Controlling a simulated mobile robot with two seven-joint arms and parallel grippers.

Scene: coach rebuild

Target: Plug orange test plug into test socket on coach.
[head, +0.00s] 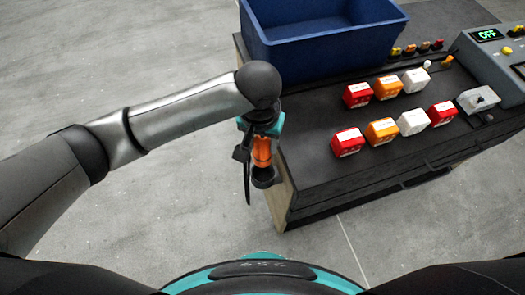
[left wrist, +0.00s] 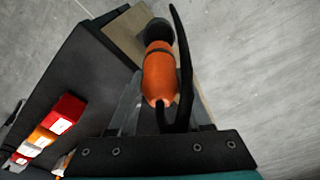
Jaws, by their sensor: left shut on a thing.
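The orange test plug (head: 262,152) is in my left gripper (head: 261,137), which is shut on it beside the left edge of the bench. The plug points downward in the head view, with a black round end below the orange body. In the left wrist view the plug (left wrist: 159,74) lies between the fingers, its black end pointing away and a black cable (left wrist: 184,60) curving beside it. I cannot make out the coach or a test socket in either view. My right gripper is not in view.
The dark bench (head: 320,170) bears several red, orange and white blocks, a blue bin (head: 325,40) and a grey control panel (head: 492,62) whose display reads OFF. A grey lever box (head: 478,99) sits at the right. The concrete floor (head: 110,60) at the left is clear.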

